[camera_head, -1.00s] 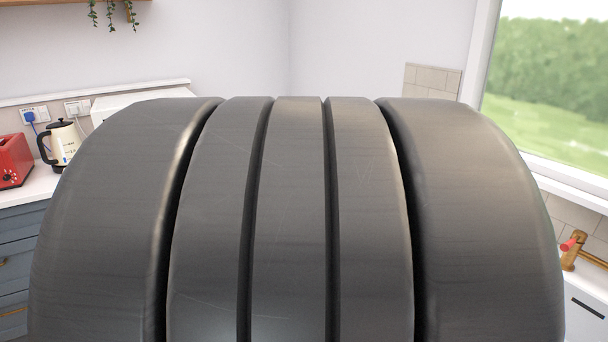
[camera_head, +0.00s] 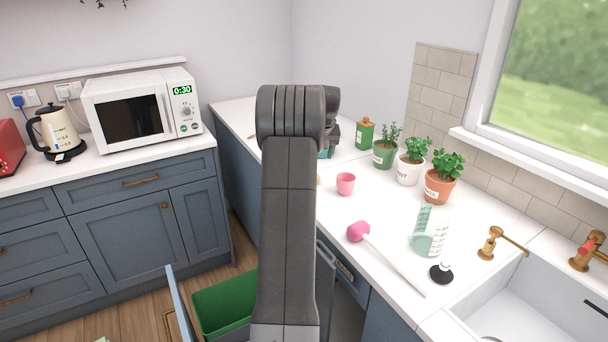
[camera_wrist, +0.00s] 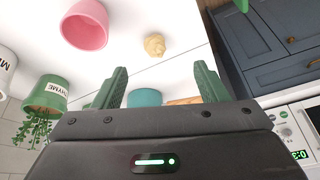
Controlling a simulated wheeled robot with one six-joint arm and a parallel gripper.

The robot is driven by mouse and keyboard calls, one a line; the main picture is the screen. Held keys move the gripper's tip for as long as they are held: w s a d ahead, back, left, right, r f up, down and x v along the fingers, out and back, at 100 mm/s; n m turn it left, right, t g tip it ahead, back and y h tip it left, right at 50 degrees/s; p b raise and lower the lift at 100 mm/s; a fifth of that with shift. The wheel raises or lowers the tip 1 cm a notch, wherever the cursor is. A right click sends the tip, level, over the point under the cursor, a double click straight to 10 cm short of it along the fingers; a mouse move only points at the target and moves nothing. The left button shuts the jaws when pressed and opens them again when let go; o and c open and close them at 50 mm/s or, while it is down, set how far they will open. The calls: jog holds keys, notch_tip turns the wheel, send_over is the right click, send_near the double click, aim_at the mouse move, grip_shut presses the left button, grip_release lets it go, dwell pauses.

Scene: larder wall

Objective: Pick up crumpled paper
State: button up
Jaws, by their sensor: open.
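The crumpled paper (camera_wrist: 154,45) is a small pale-yellow ball on the white counter (camera_wrist: 190,20) in the wrist view. In the head view only a sliver of tan shows at the right edge of my arm, probably the same paper, mostly hidden. My gripper (camera_wrist: 158,72) is open, its two green fingers spread apart with nothing between them. The paper lies beyond the fingertips, between their lines, apart from both. In the head view my arm hides most of the gripper.
A pink cup (camera_head: 345,184) stands near the paper. A teal bowl (camera_wrist: 144,97) shows between the fingers. A green bin (camera_head: 222,303) sits in an open drawer below.

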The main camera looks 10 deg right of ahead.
jog(key=w+f, duration=0.3)
jog(key=f, duration=0.2)
jog(key=w+d+f+p, duration=0.1)
jog(key=w+f, duration=0.1)
jog(key=shift+w+f, duration=0.35)
jog(key=shift+p+x, duration=0.95)
jog(key=shift+x, duration=1.75)
jog(key=shift+s+a, duration=0.1)
jog(key=shift+a, duration=0.05)
jog(key=c, duration=1.1)
